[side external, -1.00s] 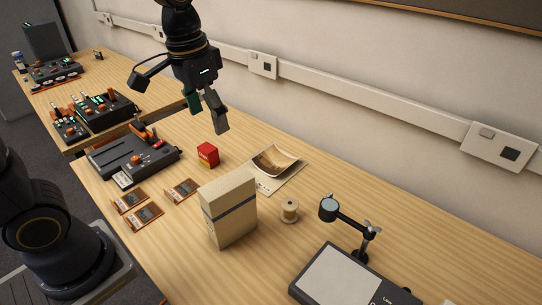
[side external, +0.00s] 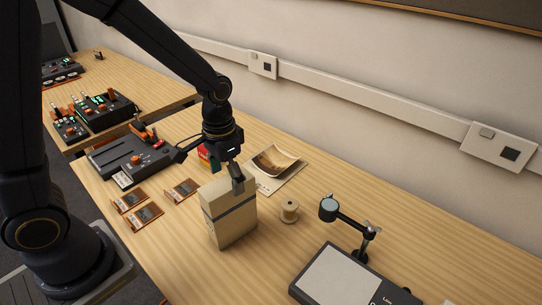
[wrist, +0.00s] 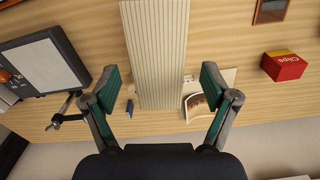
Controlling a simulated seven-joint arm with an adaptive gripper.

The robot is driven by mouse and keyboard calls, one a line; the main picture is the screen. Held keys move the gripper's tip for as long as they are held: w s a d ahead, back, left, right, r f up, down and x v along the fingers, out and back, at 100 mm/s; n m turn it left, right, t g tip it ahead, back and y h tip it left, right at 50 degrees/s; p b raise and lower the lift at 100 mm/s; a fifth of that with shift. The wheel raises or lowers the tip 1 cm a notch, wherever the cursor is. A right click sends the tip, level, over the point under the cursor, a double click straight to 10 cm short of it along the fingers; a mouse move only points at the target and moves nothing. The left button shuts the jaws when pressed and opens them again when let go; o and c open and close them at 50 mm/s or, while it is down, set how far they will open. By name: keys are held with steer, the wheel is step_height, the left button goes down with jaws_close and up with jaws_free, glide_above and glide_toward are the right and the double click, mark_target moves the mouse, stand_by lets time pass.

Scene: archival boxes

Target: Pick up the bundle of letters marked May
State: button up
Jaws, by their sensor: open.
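An upright cream block (side external: 232,222) with a grey band around it stands on the wooden table in the side external view. In the wrist view its top face (wrist: 157,55) is finely ribbed, like stacked paper edges. It may be the bundle of letters; I can read no May mark on it. My gripper (side external: 237,180) is just over the block's top. In the wrist view my gripper (wrist: 160,82) is open, with one finger on each side of the block and visible gaps between. Whether the fingertips are below its top is unclear.
A red clips box (wrist: 284,67) and a photo on paper (side external: 272,162) lie behind the block. A spool (side external: 289,211) and a magnifier stand (side external: 345,222) are to its right. Small brown-edged cards (side external: 146,215) lie left. Table in front of the block is clear.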

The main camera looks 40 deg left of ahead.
mark_target(230, 210)
step_height(230, 210, down, 4)
steer(key=shift+s+d+f, duration=0.1)
steer(key=shift+s+f, duration=0.05)
steer(key=shift+f, duration=0.1)
steer(key=shift+c, duration=0.3)
jaws_close()
stand_by(0.3)
